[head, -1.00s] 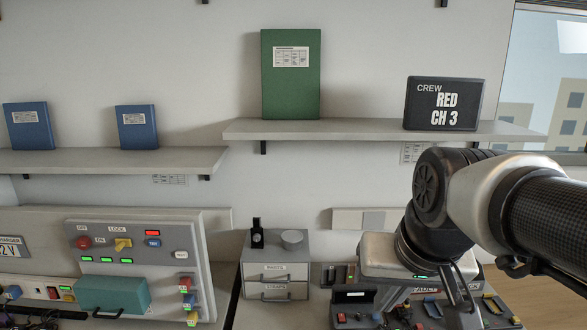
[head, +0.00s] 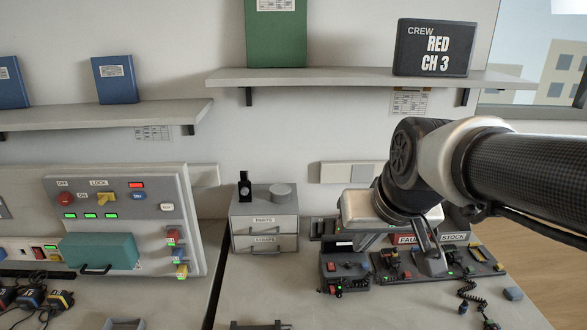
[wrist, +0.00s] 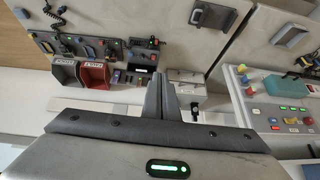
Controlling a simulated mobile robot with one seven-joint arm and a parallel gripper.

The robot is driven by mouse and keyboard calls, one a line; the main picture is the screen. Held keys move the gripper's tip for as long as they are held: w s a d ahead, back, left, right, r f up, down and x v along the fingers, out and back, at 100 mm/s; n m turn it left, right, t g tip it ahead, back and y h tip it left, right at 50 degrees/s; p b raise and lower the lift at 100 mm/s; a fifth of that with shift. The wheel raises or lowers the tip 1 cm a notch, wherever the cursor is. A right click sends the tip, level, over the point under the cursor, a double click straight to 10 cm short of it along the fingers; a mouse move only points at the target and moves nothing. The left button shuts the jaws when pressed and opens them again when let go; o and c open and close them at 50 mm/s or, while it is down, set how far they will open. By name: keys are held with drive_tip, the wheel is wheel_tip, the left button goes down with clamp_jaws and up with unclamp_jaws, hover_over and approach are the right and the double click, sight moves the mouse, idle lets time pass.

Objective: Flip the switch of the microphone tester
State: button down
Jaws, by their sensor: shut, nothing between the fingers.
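No device is legibly marked as the microphone tester, so I cannot tell which one it is. A small black box with red controls (head: 345,270) stands on the bench, below my arm's end in the head view. A grey panel (head: 125,195) at the left carries a yellow lock switch (head: 105,198), buttons and green lights; it also shows at the right of the wrist view (wrist: 285,105). My gripper (wrist: 163,82) is shut and empty, above the bench and apart from both devices.
A small drawer cabinet (head: 264,222) stands between the panel and the black box. A red bin (wrist: 94,74) and a grey bin (wrist: 64,74) are at the left of the wrist view. A wall shelf (head: 365,80) runs above. The front bench (head: 370,312) has free room.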

drive_tip(key=w+d+f+t+b, duration=0.1)
drive_tip(key=w+f+b, duration=0.7)
drive_tip(key=w+f, duration=0.8)
drive_tip(key=shift+w+h, duration=0.3)
drive_tip(key=shift+w, duration=0.25)
drive_tip(key=shift+d, duration=0.1)
drive_tip(key=b, duration=0.3)
hover_over(334, 267)
drive_tip(key=s, duration=0.2)
wheel_tip(334, 267, down, 9)
drive_tip(key=shift+w+f, duration=0.1)
drive_tip(key=shift+w, duration=0.05)
drive_tip(key=shift+s+f+b, duration=0.15)
drive_tip(key=shift+f+b, duration=0.05)
drive_tip(key=shift+f, duration=0.35)
drive_tip(key=shift+s+f+b, duration=0.15)
drive_tip(key=shift+f, duration=0.75)
drive_tip(key=shift+s, duration=0.1)
